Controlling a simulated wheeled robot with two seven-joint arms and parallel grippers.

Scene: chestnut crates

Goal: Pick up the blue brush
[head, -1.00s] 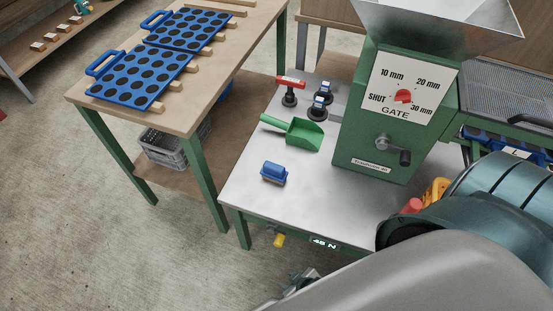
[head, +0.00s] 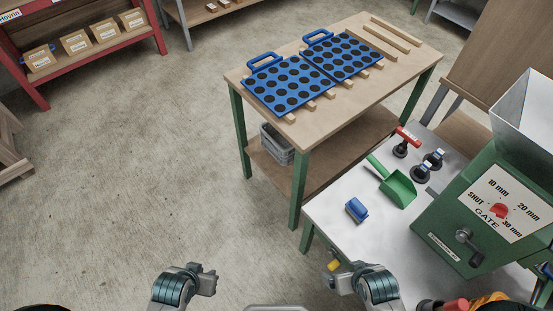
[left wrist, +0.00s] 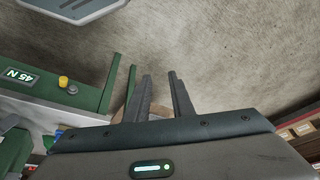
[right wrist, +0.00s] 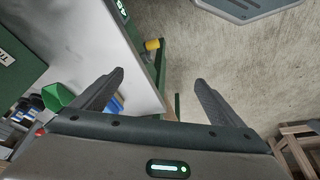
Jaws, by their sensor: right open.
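The blue brush (head: 357,209) lies on the grey metal top of the green-framed bench (head: 325,206), near its left edge. In the right wrist view, a blue piece of the brush (right wrist: 115,104) shows beside a finger, which hides part of it. My right gripper (head: 340,281) is in front of the bench, apart from the brush; its fingers (right wrist: 159,76) are spread and empty. My left gripper (head: 210,280) is further left over the floor. Its fingers (left wrist: 160,75) stand a small gap apart with nothing between them.
A green scoop (head: 397,188), a red-handled tool (head: 405,140) and dark knobbed pieces (head: 427,167) stand behind the brush. The green gate machine (head: 470,215) is at the right. A wooden table (head: 330,112) holds blue perforated trays (head: 290,85). The floor at left is clear.

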